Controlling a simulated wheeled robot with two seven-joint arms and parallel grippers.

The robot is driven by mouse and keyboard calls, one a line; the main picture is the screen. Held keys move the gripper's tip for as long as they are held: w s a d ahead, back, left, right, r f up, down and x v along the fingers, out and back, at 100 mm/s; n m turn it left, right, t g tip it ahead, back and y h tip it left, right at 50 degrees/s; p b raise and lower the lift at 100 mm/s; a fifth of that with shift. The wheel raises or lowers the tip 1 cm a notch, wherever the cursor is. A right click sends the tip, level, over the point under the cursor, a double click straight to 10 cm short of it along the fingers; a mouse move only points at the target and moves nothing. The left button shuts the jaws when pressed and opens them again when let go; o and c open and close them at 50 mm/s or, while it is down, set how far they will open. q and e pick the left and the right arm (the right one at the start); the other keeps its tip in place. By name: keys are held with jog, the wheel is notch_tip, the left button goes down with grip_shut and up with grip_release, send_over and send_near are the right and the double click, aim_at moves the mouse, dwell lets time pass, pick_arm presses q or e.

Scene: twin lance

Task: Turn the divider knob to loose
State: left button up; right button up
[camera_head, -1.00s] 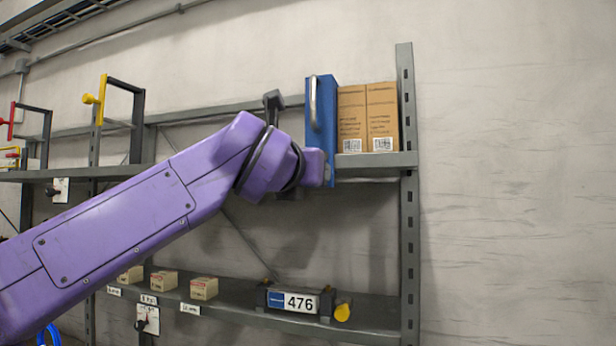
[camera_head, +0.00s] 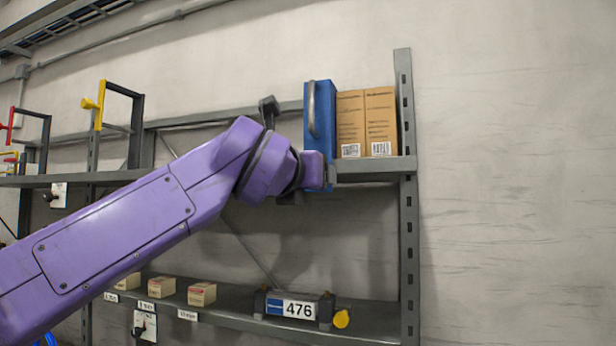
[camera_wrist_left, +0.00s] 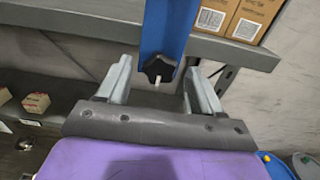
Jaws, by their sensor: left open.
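The blue divider (camera_head: 320,110) with its grey handle stands at the upper shelf, left of the cartons. In the left wrist view, its lower end (camera_wrist_left: 164,28) carries a black star-shaped divider knob (camera_wrist_left: 160,66) with a short pale pin pointing down. The head view does not show the knob, as my purple arm covers that area. My left gripper (camera_wrist_left: 158,70) is open, with one finger on each side of the knob. Gaps show between the knob and both fingers. How deep the fingers reach is hard to tell. My right gripper is not in view.
Two brown cartons (camera_head: 366,122) stand right of the divider on the upper shelf (camera_head: 375,170). A grey rack post (camera_head: 406,220) rises on the right. The lower shelf (camera_head: 370,327) holds small boxes and a 476 sign (camera_head: 298,309). The wall at right is bare.

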pick_arm(q)
jog(key=shift+s, duration=0.1)
jog(key=b+v, duration=0.5)
jog(key=v, duration=0.5)
jog(key=shift+s, duration=0.15)
jog(key=shift+a, duration=0.1)
